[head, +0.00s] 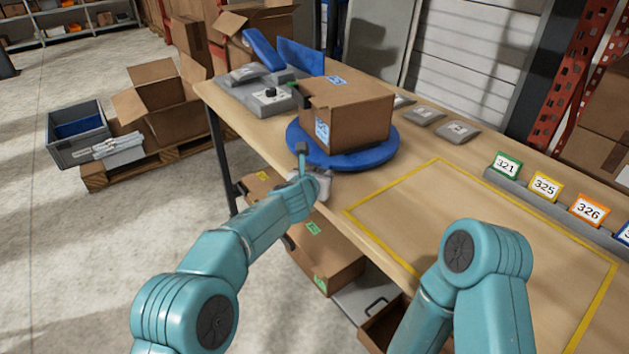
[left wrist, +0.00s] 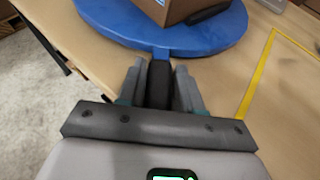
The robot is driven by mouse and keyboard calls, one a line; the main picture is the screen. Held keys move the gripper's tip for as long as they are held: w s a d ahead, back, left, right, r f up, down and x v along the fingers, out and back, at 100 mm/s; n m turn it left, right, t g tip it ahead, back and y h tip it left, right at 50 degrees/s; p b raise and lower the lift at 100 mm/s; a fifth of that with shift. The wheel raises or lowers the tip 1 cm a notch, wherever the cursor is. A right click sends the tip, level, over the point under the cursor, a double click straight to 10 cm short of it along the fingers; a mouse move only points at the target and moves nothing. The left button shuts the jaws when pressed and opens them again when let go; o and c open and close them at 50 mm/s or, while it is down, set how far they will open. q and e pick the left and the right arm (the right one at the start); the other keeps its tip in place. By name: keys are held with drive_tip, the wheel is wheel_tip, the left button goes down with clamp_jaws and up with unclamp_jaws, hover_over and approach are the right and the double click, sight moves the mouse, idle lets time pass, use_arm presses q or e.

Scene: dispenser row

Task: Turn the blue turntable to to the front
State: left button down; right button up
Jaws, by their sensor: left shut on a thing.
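The blue turntable (head: 350,160) is a round disc on the wooden table, with a cardboard box (head: 348,118) standing on it. In the left wrist view, the disc (left wrist: 125,28) has a short blue tab at its near edge, leading to a black handle (left wrist: 159,84). My left gripper (left wrist: 160,86) is shut on that handle, with a finger on each side.
A yellow-taped area (head: 437,160) right of the turntable is clear. Numbered cards (head: 545,186) stand in a rail behind it. A grey device with blue parts (head: 265,94) stands at the table's far left. Boxes (head: 327,262) sit below the table's front edge.

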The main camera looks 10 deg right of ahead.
use_arm(q)
drive_tip(key=shift+s+d+f+n+b, duration=0.1)
drive_tip(key=shift+s+d+n+b, duration=0.2)
drive_tip(key=shift+d+b, duration=0.3)
drive_tip(key=shift+a+y, duration=0.1)
drive_tip(key=shift+y, duration=0.3)
drive_tip(key=shift+f, duration=0.1)
drive_tip(key=c, duration=0.8)
unclamp_jaws()
drive_tip(key=shift+s, duration=0.1)
drive_tip(key=shift+c, duration=0.2)
drive_tip(key=shift+r, duration=0.2)
